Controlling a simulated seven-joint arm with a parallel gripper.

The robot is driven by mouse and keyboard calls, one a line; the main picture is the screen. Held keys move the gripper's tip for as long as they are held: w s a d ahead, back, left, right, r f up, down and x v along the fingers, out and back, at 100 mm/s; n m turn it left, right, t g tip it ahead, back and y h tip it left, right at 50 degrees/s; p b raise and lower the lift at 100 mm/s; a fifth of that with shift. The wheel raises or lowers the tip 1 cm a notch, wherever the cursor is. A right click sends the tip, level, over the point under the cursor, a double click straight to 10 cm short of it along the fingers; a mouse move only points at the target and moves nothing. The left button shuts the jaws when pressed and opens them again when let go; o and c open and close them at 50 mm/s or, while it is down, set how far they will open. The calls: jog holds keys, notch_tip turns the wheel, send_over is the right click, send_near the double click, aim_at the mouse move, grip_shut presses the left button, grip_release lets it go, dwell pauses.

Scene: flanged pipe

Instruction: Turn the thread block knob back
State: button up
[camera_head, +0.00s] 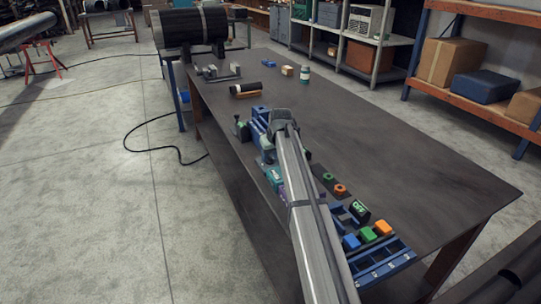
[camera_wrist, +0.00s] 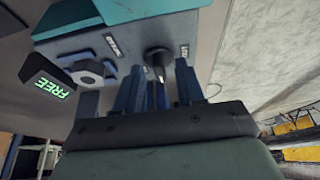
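In the wrist view a grey-blue block (camera_wrist: 205,32) with a teal top fills the upper middle; it appears to be the thread block. A dark round knob (camera_wrist: 157,55) with a narrow light mark is on its face, beside small labels too blurred to read surely. My gripper (camera_wrist: 158,80) points at this face with its blue-grey fingers apart, one to each side of the knob. Gaps show between fingers and knob; contact cannot be told. A dark display (camera_wrist: 47,88) reads FREE in green. In the head view my arm hides the gripper and most of the block.
A grey ring-shaped fitting (camera_wrist: 88,72) sits left of the fingers. On the workbench (camera_head: 420,180), blue, green and orange blocks (camera_head: 368,235) and an OFF display (camera_head: 360,211) lie near the front. A black pipe (camera_head: 190,27) is at the far end. The bench's right side is clear.

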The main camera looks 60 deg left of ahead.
grip_shut()
jog(key=shift+n, duration=0.3)
dwell(0.3)
jog(key=n, duration=0.1)
jog(key=n+g, duration=0.1)
jog(key=n, duration=0.1)
jog(key=shift+w+a+n+g, duration=0.1)
jog(key=shift+w+n+g, duration=0.1)
jog(key=shift+n+g, duration=0.1)
jog(key=n+g, duration=0.1)
jog(key=n, duration=0.1)
jog(key=n+h, duration=0.1)
jog(key=n, duration=0.2)
jog(key=shift+g, duration=0.4)
jog(key=shift+n+h, duration=0.3)
jog(key=shift+n, duration=0.1)
grip_release()
